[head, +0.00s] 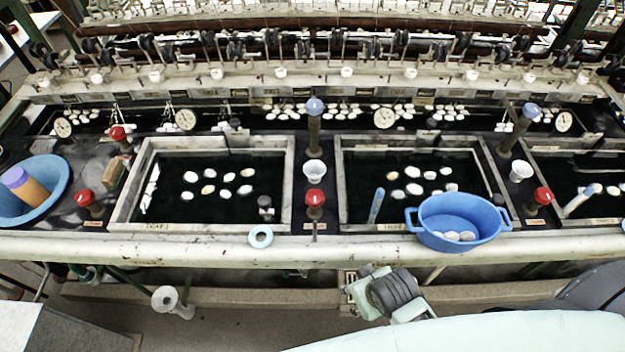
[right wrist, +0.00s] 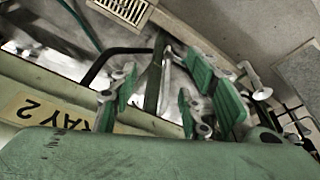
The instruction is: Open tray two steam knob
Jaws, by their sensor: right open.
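Red knobs stand along the basin deck: one (head: 315,200) between the two middle trays, one (head: 543,197) right of tray two, and others (head: 87,198) at the left. I cannot tell from their labels which is tray two's steam knob. Tray two (head: 342,185) is the right-centre basin with white cocoons in dark water; its label also shows at the left of the right wrist view (right wrist: 42,112). My right gripper (head: 364,284) is low, below the front rail, apart from every knob. In the right wrist view its green-padded fingers (right wrist: 165,98) are spread and empty. My left gripper is out of view.
A blue basin (head: 460,228) with cocoons sits at tray two's front right edge. The pale front rail (head: 200,246) runs between my gripper and the knobs. White cups (head: 315,172) and blue-topped posts (head: 314,125) stand nearby.

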